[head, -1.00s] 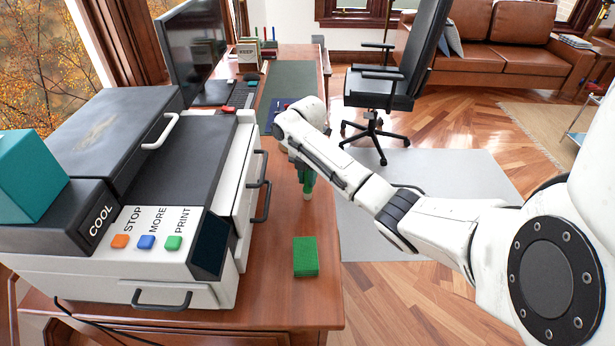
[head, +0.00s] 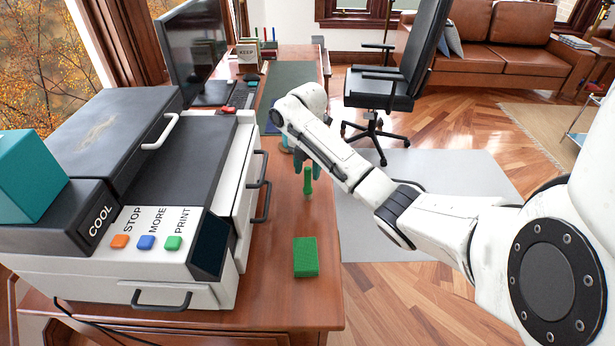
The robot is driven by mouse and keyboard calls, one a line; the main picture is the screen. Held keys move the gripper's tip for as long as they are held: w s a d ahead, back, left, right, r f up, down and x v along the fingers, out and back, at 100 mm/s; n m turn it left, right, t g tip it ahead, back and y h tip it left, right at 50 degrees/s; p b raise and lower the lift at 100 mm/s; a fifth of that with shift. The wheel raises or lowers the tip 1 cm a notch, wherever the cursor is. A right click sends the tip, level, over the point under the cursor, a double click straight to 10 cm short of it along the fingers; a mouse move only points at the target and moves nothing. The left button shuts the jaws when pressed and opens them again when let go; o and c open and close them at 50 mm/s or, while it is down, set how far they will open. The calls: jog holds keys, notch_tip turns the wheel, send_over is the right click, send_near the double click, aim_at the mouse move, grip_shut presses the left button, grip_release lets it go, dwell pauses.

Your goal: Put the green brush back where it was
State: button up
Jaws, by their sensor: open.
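The green brush (head: 308,182) stands upright on the brown desk (head: 275,290), to the right of the printer. Its green handle is up and a small pale end is at the bottom. My gripper (head: 304,163) is open, just above and behind the brush, with dark fingers near its top. The brush appears free of the fingers, though the arm partly hides this spot. A flat green block (head: 306,256) lies on the desk in front of the brush.
The large printer (head: 170,260) with dark handles fills the left of the desk. A teal box (head: 30,175) sits on it. A monitor (head: 195,50), keyboard and desk mat stand farther back. An office chair (head: 385,90) is beyond the desk's right edge.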

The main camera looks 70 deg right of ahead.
notch_tip(320, 180, up, 8)
jog(key=p, duration=0.2)
jog(key=shift+r+p, duration=0.2)
jog(key=shift+p, duration=0.2)
